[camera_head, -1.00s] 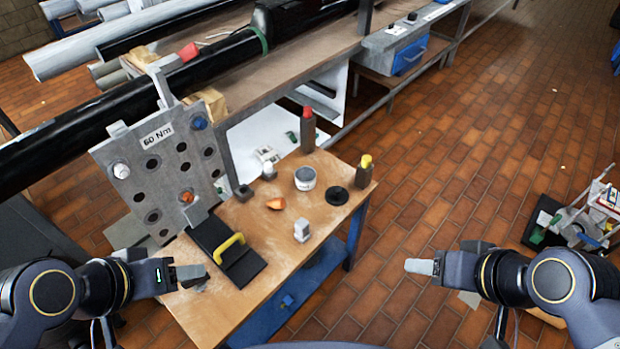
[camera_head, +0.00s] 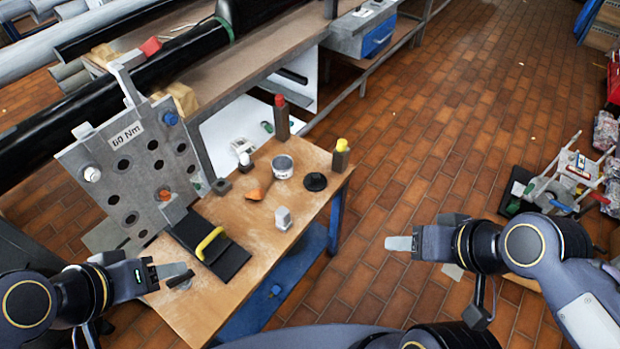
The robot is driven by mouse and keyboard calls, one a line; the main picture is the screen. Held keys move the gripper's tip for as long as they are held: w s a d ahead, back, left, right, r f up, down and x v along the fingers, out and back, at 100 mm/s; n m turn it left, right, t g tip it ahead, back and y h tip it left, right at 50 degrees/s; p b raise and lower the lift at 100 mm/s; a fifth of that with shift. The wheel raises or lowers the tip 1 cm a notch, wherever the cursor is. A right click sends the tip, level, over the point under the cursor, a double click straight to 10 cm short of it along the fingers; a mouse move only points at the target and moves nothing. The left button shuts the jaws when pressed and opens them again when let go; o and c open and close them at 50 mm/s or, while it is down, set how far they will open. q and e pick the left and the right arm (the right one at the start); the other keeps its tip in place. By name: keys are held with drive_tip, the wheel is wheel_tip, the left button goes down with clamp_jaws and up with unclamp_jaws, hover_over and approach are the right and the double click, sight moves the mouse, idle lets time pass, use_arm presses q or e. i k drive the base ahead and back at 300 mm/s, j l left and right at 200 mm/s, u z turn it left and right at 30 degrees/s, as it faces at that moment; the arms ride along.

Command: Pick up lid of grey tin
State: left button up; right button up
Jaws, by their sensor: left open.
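A small grey tin (camera_head: 283,168) stands upright near the back right of the wooden workbench (camera_head: 262,215). A flat black disc (camera_head: 315,182) with a small raised middle lies just right of the tin, apart from it; it may be the tin's lid, but I cannot tell for sure. My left gripper (camera_head: 181,277) is open and empty over the bench's front left, well away from the tin and disc. My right gripper (camera_head: 398,243) is out over the floor, right of the bench; its jaws look like one finger from here.
On the bench are a black case with a yellow handle (camera_head: 210,242), a grey-white block (camera_head: 283,218), an orange piece (camera_head: 260,190), a red-topped bottle (camera_head: 281,118) and a yellow-topped bottle (camera_head: 340,156). A bolted plate (camera_head: 135,165) stands at the left.

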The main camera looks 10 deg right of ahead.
sight(315, 181)
drive_tip(key=i+l+u, duration=0.15)
drive_tip(key=l, duration=0.25)
drive_tip(key=i+l+u, duration=0.1)
drive_tip(key=l, duration=0.35)
drive_tip(key=i+l+u, duration=0.15)
drive_tip(key=l, duration=0.3)
drive_tip(key=i+l+u, duration=0.15)
drive_tip(key=l, duration=0.3)
drive_tip(key=u, duration=1.45)
